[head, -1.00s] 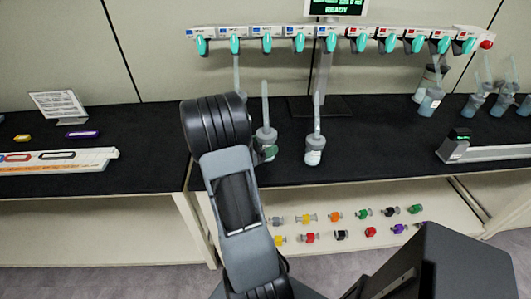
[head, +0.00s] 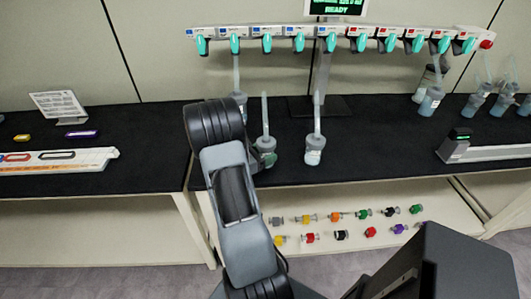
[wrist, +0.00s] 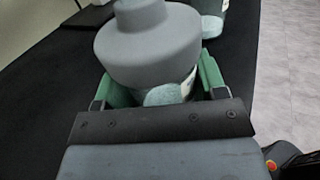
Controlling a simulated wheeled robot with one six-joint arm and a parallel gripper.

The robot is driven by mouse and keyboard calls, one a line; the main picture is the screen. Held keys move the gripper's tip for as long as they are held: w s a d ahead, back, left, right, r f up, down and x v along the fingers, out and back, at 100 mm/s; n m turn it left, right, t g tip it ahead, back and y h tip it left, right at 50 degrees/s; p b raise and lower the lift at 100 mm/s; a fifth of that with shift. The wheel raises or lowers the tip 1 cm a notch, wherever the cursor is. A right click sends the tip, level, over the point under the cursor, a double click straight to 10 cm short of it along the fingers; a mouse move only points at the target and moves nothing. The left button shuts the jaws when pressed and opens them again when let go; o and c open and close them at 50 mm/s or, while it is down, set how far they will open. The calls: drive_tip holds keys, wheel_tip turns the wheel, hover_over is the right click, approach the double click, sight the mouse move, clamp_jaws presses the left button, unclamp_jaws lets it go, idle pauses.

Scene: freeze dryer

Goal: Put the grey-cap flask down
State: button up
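The grey-cap flask (head: 265,143) is upright at the left end of the middle bench top, its pale stem pointing up. My gripper (wrist: 163,88) has its green fingers on either side of the flask's body, below the wide cap (wrist: 148,42), and is shut on it. In the head view my arm hides most of the gripper; a bit of green finger (head: 269,159) shows at the flask. The flask's base is hidden in the wrist view, and I cannot tell whether it touches the black bench top (head: 370,150).
A manifold (head: 330,38) with teal valves runs above. A grey device (head: 485,147) sits at right. Clear bench lies between. Coloured parts (head: 335,216) lie on the shelf below.

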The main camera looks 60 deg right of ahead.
drive_tip(key=o, duration=0.4)
drive_tip(key=shift+o, duration=0.2)
drive_tip(key=shift+r, duration=0.1)
drive_tip(key=shift+r, duration=0.25)
drive_tip(key=v, duration=1.2)
drive_tip(key=shift+f+b, duration=0.1)
drive_tip(key=shift+b, duration=0.3)
drive_tip(key=s+a+r+m+t+y, duration=0.1)
drive_tip(key=a+r+m+t+y, duration=0.2)
drive_tip(key=a, duration=1.1)
drive_tip(key=s+a+r+m+t+y, duration=0.1)
drive_tip(key=a+r+m+t+y, duration=0.2)
drive_tip(key=a+m+t+y, duration=0.5)
drive_tip(key=a+m+y, duration=0.1)
drive_tip(key=a+y, duration=0.4)
drive_tip(key=a, duration=0.1)
drive_tip(key=shift+s+r+m+t, duration=0.3)
drive_tip(key=shift+s+r, duration=0.05)
